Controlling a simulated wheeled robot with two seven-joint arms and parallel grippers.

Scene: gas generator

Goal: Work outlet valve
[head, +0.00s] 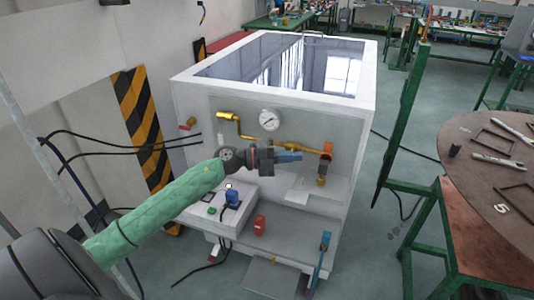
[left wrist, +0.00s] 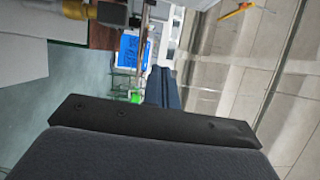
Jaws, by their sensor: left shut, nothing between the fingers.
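The white gas generator cabinet (head: 362,130) stands in the middle of the head view. On its front, a brass pipe (head: 290,147) runs right to an orange-red fitting (head: 327,149) with a brass piece (head: 321,181) below it. A yellow-brass valve part (head: 227,116) sits at upper left; I cannot tell which is labelled the outlet valve. My left gripper (head: 298,156) is shut and empty in front of the panel, its blue fingers pointing right toward the orange-red fitting; contact is unclear. Its fingers show together in the left wrist view (left wrist: 161,86), with a brass part (left wrist: 92,11) at upper left.
A round gauge (head: 269,120) sits above the pipe. A control box with a blue part (head: 232,198) and a red item (head: 259,225) are below my arm. A round brown table (head: 470,150) and green post (head: 402,120) stand right, with open floor between them and the cabinet.

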